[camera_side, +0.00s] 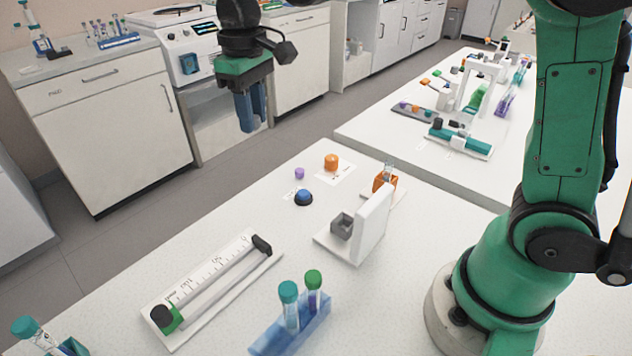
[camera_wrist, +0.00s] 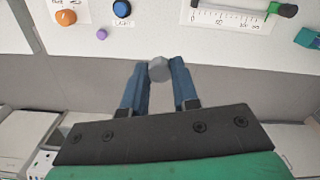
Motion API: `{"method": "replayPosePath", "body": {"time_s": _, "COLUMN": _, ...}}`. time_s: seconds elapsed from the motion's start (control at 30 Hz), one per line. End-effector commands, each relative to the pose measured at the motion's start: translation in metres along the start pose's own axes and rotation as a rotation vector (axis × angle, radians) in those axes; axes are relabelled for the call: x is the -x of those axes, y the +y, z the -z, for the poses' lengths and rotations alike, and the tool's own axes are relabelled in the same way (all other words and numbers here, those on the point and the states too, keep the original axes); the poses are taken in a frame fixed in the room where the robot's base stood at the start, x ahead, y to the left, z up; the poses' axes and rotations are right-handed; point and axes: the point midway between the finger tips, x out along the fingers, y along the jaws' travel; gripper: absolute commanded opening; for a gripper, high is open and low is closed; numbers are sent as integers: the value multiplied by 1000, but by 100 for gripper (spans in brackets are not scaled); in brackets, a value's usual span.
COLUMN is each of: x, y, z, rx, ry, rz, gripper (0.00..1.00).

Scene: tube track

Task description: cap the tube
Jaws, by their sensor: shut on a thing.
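My gripper (camera_side: 251,112) hangs in the air beyond the far edge of the table. In the wrist view its blue fingers (camera_wrist: 159,88) are shut on a small grey faceted piece that looks like a cap (camera_wrist: 159,69), held at the fingertips. In the side view the fingers hide this piece. A clear tube (camera_side: 389,168) stands in an orange holder (camera_side: 384,184) behind the white upright plate, and I see no cap on it. Two more tubes, with a teal cap (camera_side: 289,291) and a green cap (camera_side: 313,278), stand in a blue rack (camera_side: 268,343).
An orange cap (camera_side: 331,161), a purple cap (camera_side: 299,173) and a blue button (camera_side: 304,197) sit near the far edge. A white fixture with an upright plate (camera_side: 370,225) stands mid-table. A scaled slide track (camera_side: 212,284) lies at left. A second table stands behind.

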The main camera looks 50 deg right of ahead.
Motion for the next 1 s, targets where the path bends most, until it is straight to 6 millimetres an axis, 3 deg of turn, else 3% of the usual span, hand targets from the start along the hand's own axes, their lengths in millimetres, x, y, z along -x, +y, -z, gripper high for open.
{"method": "replayPosePath", "body": {"time_s": 0.17, "x": 15, "y": 5, "z": -2, "rx": -12, "ry": 0, "rz": 0, "gripper": 0}}
{"method": "replayPosePath", "body": {"time_s": 0.27, "x": 16, "y": 23, "z": -13, "rx": -57, "ry": 0, "rz": 0, "gripper": 0}}
{"method": "replayPosePath", "body": {"time_s": 0.37, "x": 10, "y": 55, "z": -35, "rx": -138, "ry": 0, "rz": 0, "gripper": 0}}
{"method": "replayPosePath", "body": {"time_s": 0.5, "x": -3, "y": 100, "z": -81, "rx": -281, "ry": 0, "rz": 0, "gripper": 0}}
{"method": "replayPosePath", "body": {"time_s": 0.6, "x": -13, "y": 123, "z": -115, "rx": -374, "ry": 0, "rz": 0, "gripper": 0}}
{"method": "replayPosePath", "body": {"time_s": 0.8, "x": -28, "y": 143, "z": -163, "rx": -498, "ry": 1, "rz": 0, "gripper": 0}}
{"method": "replayPosePath", "body": {"time_s": 1.0, "x": -37, "y": 146, "z": -174, "rx": -525, "ry": 0, "rz": 0, "gripper": 0}}
